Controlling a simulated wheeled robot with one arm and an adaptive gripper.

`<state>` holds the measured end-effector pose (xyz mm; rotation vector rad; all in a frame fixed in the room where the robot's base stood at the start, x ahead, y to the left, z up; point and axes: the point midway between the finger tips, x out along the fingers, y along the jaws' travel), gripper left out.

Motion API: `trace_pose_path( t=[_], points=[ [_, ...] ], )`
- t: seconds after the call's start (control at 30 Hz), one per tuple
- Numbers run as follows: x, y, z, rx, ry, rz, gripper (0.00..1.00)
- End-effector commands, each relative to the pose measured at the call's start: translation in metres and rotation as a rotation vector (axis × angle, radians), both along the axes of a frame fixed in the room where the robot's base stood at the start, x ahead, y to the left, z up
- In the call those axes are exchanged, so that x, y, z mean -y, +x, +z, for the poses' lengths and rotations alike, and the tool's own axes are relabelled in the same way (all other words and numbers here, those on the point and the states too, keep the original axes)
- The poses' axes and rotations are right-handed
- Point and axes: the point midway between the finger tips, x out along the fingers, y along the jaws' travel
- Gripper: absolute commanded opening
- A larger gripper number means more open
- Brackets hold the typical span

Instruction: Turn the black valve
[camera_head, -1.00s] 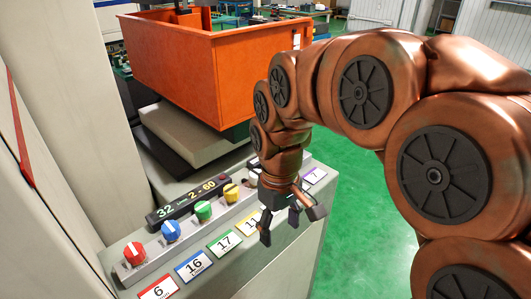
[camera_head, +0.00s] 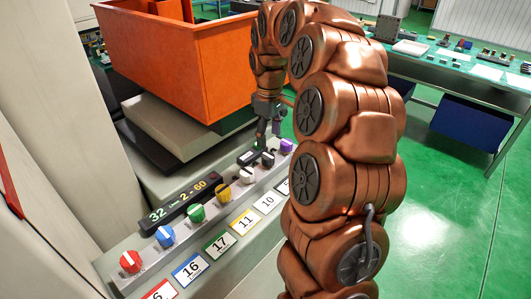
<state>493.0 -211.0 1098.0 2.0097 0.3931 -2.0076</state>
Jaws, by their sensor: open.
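A row of colored knobs runs along a sloped grey panel. The black valve (camera_head: 267,160) is the small dark knob near the row's far end, between the white knob (camera_head: 246,176) and the purple knob (camera_head: 286,147). My gripper (camera_head: 268,139) points down just above and behind the black knob, with its fingers spread and nothing seen between them. Whether a fingertip touches the knob I cannot tell.
Red (camera_head: 130,262), blue (camera_head: 165,236), green (camera_head: 196,213) and yellow (camera_head: 222,193) knobs fill the near part of the row. A dark display strip (camera_head: 180,203) runs behind them. An orange tank (camera_head: 200,60) stands behind. A workbench (camera_head: 455,62) is at right.

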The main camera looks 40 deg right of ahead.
Motion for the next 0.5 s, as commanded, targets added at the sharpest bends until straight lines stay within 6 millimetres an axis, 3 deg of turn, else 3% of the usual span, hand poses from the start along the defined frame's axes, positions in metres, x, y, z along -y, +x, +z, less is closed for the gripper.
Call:
trace_pose_path(
  t=[0.5],
  points=[
    [0.000,-0.001,-0.057,-0.004,0.002,-0.002,0.66]
  ],
)
